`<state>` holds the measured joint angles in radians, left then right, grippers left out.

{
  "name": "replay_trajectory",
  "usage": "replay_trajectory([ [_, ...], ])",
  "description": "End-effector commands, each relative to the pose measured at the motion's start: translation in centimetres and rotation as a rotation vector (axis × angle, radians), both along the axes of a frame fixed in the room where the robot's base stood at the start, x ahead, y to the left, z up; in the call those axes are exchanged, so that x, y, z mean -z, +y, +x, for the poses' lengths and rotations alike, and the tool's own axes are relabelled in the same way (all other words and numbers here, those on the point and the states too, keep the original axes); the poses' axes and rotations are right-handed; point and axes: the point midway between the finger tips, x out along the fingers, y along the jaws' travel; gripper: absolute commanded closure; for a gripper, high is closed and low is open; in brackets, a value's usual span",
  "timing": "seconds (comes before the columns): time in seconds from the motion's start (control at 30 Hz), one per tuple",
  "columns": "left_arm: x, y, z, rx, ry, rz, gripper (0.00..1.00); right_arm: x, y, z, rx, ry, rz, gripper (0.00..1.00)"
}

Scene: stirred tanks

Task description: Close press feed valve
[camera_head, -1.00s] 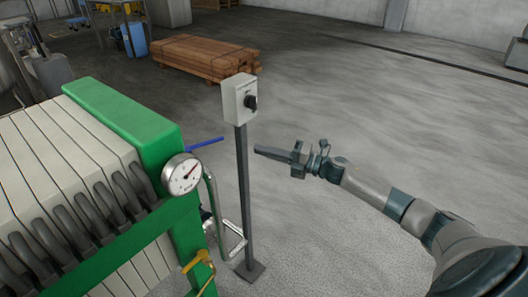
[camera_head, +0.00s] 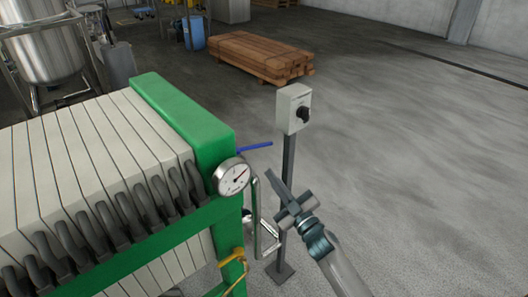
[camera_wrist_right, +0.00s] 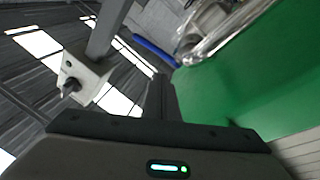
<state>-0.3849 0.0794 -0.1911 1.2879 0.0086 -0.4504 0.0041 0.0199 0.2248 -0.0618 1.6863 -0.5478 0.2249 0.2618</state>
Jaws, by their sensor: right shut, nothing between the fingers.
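A blue lever (camera_head: 255,147) sticks out to the right from behind the pressure gauge (camera_head: 232,177) at the green-framed filter press (camera_head: 185,120). The blue lever also shows in the right wrist view (camera_wrist_right: 152,50), near bent metal pipe. A second valve with a yellow handle (camera_head: 236,256) sits low on the press's front corner. I cannot tell from any label which one is the press feed valve. My right gripper (camera_head: 272,178) is shut and empty, right of the gauge and a little below the blue lever, apart from it in the picture. My left gripper is not in view.
A grey switch box (camera_head: 294,108) on a thin post (camera_head: 287,170) stands close behind my right gripper. A bent metal pipe (camera_head: 256,215) runs down beside the press. Stacked timber (camera_head: 262,57) lies farther back. Open floor (camera_head: 420,130) is on the right.

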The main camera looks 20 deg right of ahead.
Motion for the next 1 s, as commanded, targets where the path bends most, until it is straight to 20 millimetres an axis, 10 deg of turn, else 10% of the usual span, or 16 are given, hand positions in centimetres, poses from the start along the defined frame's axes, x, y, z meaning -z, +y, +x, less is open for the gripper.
replay_trajectory([
  [0.33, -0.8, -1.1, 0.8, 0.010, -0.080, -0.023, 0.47, 0.9, 0.1, -3.4, 0.136, 0.122, 0.469, 1.00],
  [1.0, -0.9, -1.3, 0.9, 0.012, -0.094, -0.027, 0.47, 1.0, -0.1, -3.2, 0.152, 0.133, 0.520, 1.00],
])
